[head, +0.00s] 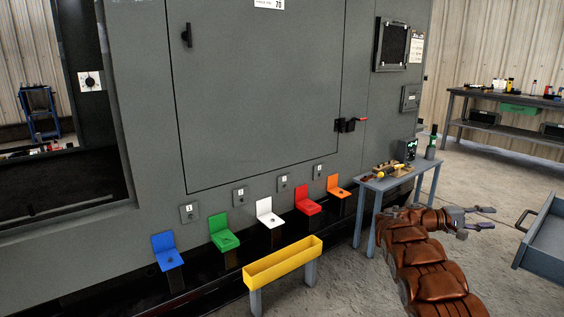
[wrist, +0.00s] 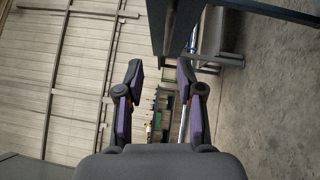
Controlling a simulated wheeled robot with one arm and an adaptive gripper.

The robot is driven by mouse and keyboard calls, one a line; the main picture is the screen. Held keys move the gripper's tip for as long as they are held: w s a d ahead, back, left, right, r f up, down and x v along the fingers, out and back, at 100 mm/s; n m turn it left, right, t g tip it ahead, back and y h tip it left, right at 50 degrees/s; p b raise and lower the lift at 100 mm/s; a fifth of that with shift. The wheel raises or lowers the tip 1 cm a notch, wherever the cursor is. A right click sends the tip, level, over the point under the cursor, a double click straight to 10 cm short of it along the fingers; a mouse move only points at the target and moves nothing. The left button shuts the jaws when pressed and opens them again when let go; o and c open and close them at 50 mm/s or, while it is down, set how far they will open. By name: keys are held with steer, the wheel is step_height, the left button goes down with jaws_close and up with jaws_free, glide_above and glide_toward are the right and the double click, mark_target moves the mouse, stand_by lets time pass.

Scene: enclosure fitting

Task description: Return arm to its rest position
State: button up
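My gripper (head: 482,218) is at the right of the head view, at the end of my brown-covered arm, pointing right over the floor. Its two fingers are spread apart with a clear gap. In the wrist view my gripper (wrist: 160,85) also shows two parted fingers with nothing held between them. The wrist view is turned on its side and looks past the fingers toward the far wall and a bench.
A small table (head: 408,179) with tools stands just left of my gripper. An open drawer (head: 549,240) is close on the right. A grey cabinet (head: 260,90), coloured brackets and a yellow trough (head: 283,266) stand left. A workbench (head: 510,100) is behind.

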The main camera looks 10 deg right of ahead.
steer(key=s+a+r+y+p, duration=0.7)
steer(key=s+a+r+p, duration=0.5)
steer(key=s+a+r, duration=0.4)
steer(key=s+a+r+t+y+p, duration=0.1)
steer(key=s+a+y+p, duration=0.4)
steer(key=s+a, duration=0.8)
steer(key=s+a+r+n+t+y+p, duration=0.1)
steer(key=s+a+y+p, duration=0.5)
steer(key=a, duration=1.6)
steer(key=s+r+t+p, duration=0.1)
steer(key=s+r+p, duration=0.1)
steer(key=s, duration=0.5)
steer(key=shift+s+r+p, duration=0.35)
steer(key=shift+r+p, duration=0.05)
steer(key=shift+p, duration=0.3)
